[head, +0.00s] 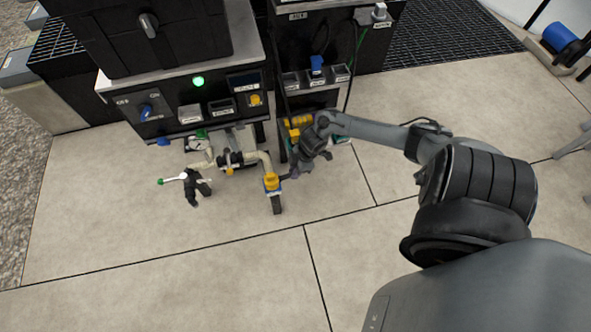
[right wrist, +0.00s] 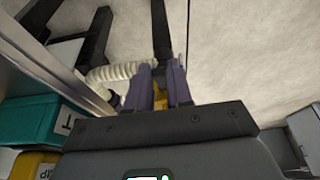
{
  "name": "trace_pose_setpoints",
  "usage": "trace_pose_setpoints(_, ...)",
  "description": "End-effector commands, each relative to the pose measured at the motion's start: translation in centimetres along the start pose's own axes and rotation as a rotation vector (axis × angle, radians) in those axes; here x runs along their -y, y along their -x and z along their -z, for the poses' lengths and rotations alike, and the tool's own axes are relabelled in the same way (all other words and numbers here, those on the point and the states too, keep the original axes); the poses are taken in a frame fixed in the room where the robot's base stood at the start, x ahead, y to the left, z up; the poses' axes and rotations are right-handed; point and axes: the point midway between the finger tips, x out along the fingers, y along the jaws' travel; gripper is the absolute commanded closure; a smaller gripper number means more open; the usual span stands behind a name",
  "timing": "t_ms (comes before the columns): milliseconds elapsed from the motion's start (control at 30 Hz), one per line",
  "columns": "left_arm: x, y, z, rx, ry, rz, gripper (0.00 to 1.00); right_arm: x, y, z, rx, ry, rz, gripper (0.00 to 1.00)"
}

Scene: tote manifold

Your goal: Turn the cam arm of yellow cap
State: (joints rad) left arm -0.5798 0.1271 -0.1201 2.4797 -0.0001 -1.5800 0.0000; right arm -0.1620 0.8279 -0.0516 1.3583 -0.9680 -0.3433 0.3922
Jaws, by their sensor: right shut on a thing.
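The yellow cap (head: 271,181) sits at the end of a cream pipe (head: 262,158) low in front of the machine, with a dark piece (head: 277,204) pointing down below it. My right gripper (head: 287,177) reaches in from the right and touches the cap's side. In the right wrist view, its two purple fingers (right wrist: 160,88) are close together with a bit of yellow between them. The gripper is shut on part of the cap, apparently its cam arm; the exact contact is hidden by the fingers. My left gripper is not in view.
A black-bodied valve (head: 197,187) with a white, green-tipped lever stands left of the cap. The control panel (head: 190,110) rises behind. Teal and yellow bins (right wrist: 40,122) lie left of the gripper in the right wrist view. The tiled floor (head: 200,260) in front is clear.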

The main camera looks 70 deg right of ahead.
Motion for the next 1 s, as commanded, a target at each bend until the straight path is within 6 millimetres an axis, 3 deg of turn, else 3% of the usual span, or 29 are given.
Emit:
trace_pose_setpoints(533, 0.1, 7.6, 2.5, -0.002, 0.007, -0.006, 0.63, 0.0, 1.9, 3.2, 0.423, -0.001, 0.001, 1.0)
trace_pose_setpoints(733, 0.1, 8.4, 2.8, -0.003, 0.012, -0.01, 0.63, 0.0, 1.7, 4.3, 0.612, -0.001, 0.001, 1.0)
trace_pose_setpoints(1000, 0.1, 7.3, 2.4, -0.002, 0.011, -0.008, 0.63, 0.0, 1.2, 5.5, 0.828, -0.001, 0.002, 1.0)
